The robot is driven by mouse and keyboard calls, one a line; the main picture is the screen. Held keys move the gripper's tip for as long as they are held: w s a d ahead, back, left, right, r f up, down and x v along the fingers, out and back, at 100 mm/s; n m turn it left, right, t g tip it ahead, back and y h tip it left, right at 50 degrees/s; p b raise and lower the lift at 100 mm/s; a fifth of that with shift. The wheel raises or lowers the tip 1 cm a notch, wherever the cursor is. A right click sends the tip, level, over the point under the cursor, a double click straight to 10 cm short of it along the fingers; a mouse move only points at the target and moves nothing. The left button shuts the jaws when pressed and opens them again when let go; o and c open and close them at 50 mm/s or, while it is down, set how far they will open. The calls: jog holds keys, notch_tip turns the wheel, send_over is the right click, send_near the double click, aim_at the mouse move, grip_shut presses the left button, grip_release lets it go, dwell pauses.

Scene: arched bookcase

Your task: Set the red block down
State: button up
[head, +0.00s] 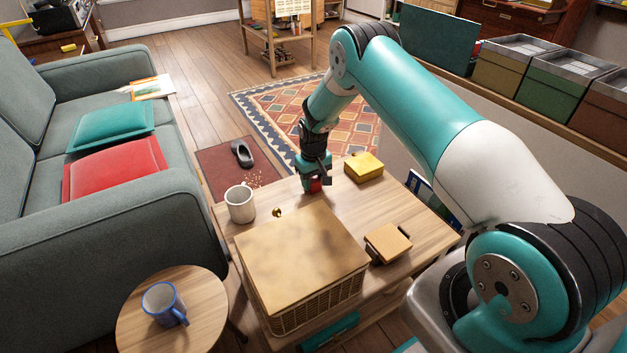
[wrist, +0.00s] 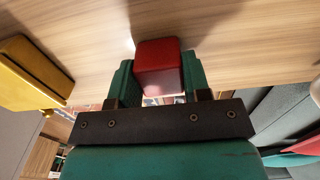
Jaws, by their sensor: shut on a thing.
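The red block (wrist: 159,58) is between the two green fingers of my gripper (wrist: 160,75) in the wrist view. My gripper is shut on it. In the head view my gripper (head: 315,180) points down at the far part of the wooden coffee table (head: 350,205), and a little of the red block (head: 315,185) shows between its fingers. The block is close over the tabletop; I cannot tell whether it touches.
A yellow box (head: 363,167) lies right of my gripper; it also shows in the wrist view (wrist: 30,75). A white mug (head: 240,204) and small brass object (head: 277,212) stand left. A large basket with a lid (head: 300,260) and a tan box (head: 388,243) stand nearer.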

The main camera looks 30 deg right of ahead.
aim_at(313, 179)
jog(key=o, duration=0.9)
jog(key=shift+f, duration=0.1)
notch_tip(313, 179, up, 12)
jog(key=p, duration=0.3)
jog(key=s+a+r+n+y, duration=0.1)
jog(key=s+a+r, duration=0.25)
jog(key=r, duration=0.25)
jog(key=s+a+r+n, duration=0.1)
jog(key=s+a+r, duration=0.1)
jog(key=a+r, duration=0.4)
jog(key=s+a+r+n+y, duration=0.1)
jog(key=s+a+r+n, duration=0.1)
jog(key=s+a+r, duration=0.45)
jog(key=s+a+r+n+y, duration=0.1)
jog(key=s+a+r, duration=0.2)
jog(key=s+r, duration=0.65)
jog(key=s+a+f+n+y, duration=0.1)
jog(key=s+n, duration=0.1)
jog(key=s, duration=1.3)
jog(key=shift+a, duration=0.35)
